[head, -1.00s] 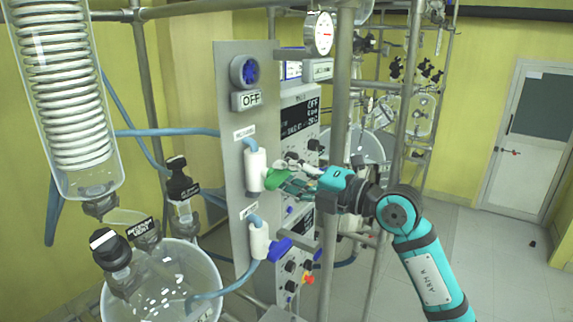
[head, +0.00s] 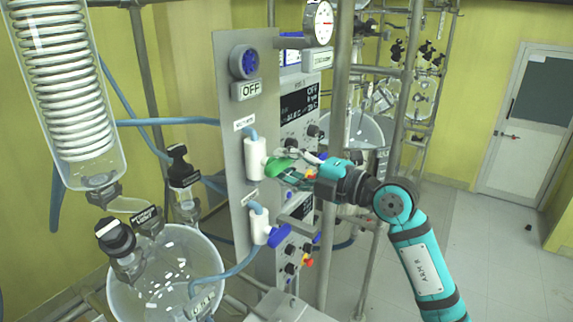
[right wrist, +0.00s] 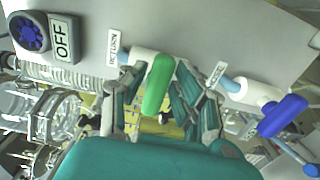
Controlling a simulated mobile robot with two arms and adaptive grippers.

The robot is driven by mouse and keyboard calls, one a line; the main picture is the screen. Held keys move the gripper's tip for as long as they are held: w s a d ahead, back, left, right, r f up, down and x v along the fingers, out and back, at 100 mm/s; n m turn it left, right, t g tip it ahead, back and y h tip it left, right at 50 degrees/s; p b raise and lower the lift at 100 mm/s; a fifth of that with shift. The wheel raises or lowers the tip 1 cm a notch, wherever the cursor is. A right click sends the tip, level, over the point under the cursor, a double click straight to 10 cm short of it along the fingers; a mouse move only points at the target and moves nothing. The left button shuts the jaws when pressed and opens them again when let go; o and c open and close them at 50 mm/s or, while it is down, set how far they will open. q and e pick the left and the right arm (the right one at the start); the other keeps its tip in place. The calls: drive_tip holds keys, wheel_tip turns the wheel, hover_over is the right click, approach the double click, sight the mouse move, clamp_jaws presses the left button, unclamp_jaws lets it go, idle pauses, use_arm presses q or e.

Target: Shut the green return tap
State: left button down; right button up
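The green return tap's handle (head: 279,167) sticks out from a white valve body (head: 256,159) on the grey panel. In the right wrist view the green handle (right wrist: 158,84) lies between the two finger sets of my right gripper (right wrist: 156,100), under the "RETURN" label. Gaps show on both sides of the handle there, so the fingers look open around it and not clamped. In the head view my right gripper (head: 297,165) reaches in from the right, its fingertips at the handle and partly overlapping it. My left gripper is not in view.
A blue-handled tap (head: 279,235) sits below on the same panel (head: 236,140). A blue knob (head: 243,62) with an "OFF" label is above. A metal post (head: 335,130) stands close behind my right gripper. Glassware and a clear vessel (head: 165,280) are on the left.

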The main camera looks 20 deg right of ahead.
drive_tip(key=shift+o, duration=1)
drive_tip(key=shift+s+d, duration=0.15)
drive_tip(key=v, duration=1.1)
drive_tip(key=shift+s+d, duration=0.2)
drive_tip(key=shift+s, duration=0.05)
